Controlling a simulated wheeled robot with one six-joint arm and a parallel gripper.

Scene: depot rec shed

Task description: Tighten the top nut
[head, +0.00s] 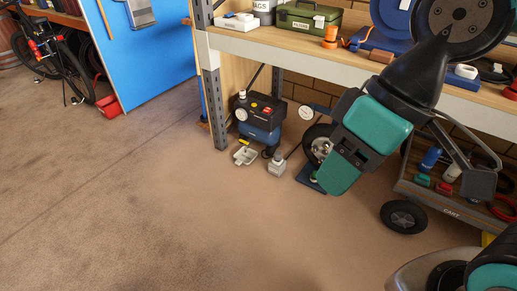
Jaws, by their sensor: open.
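A small wheel (318,145) with a pale hub stands on a blue base (310,178) on the floor under the bench. My gripper (354,157), teal and black, is in front of it in the picture and hides its right part. The gripper is open, and I see nothing held in it. The nuts on the hub are too small to tell apart, so I cannot pick out the top nut. Whether the gripper touches the wheel is also unclear. A round white dial (306,113) on a blue bar shows just above the wheel.
A cart (450,207) with a black wheel stands at right. The floor at left is clear.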

